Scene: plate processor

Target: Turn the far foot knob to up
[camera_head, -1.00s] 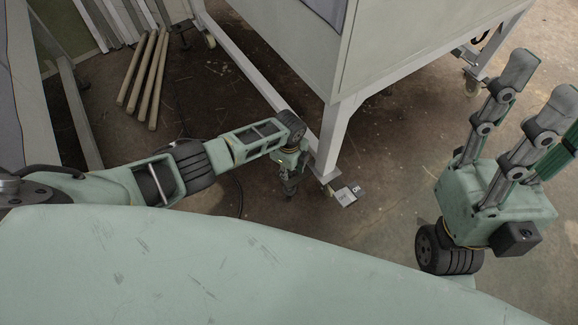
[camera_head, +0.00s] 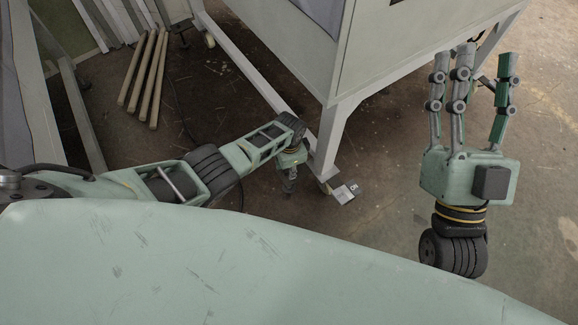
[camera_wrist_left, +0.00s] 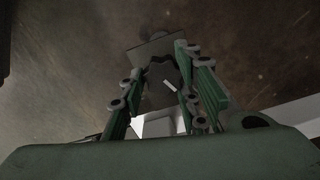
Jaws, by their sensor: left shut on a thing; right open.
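My left gripper (camera_head: 290,180) points down at the floor beside the bottom of the machine's near leg (camera_head: 331,145). In the left wrist view its fingers (camera_wrist_left: 160,92) are closed around a dark knob (camera_wrist_left: 158,73) with a small pale bar mark on it. A flat grey plate lies behind the knob there. The head view hides the knob behind my gripper and wrist. I cannot tell from these frames which foot it belongs to. My right gripper (camera_head: 472,85) is open and empty, fingers spread and pointing up the picture, right of the machine.
The pale machine cabinet (camera_head: 300,50) stands above, with a low frame rail (camera_head: 245,65) running back left. Wooden poles (camera_head: 148,75) lie at upper left. The floor at right is clear.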

